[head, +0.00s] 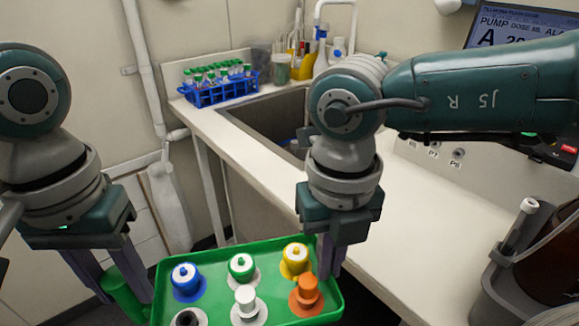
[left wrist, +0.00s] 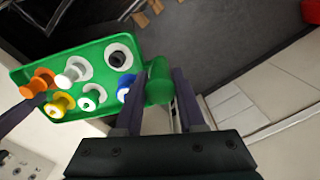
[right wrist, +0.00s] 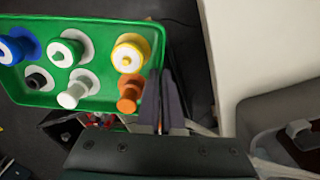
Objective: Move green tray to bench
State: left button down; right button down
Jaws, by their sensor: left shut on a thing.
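The green tray (head: 215,258) hangs in front of the bench (head: 400,235), level with or below its top, over the dark floor. My left gripper (head: 128,290) is shut on the tray's green cylindrical handle (left wrist: 158,82), at the tray's left end. My right gripper (head: 330,262) is at the tray's right end, by the orange-topped bottle (head: 306,292). In the right wrist view its fingers (right wrist: 168,85) are close together at the tray rim; whether the rim is between them is unclear.
A blue rack of tubes (head: 218,88) stands on the bench's far left corner. A sink (head: 270,118) is set into the bench. A grey holder with a brown bottle (head: 545,262) stands at the right. The bench's front middle is clear.

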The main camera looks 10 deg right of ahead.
aim_at(398, 207)
jog(key=i+z, duration=0.15)
jog(key=i, duration=0.45)
jog(key=i+j+z, duration=0.2)
jog(key=i, duration=0.35)
jog(key=z, duration=1.8)
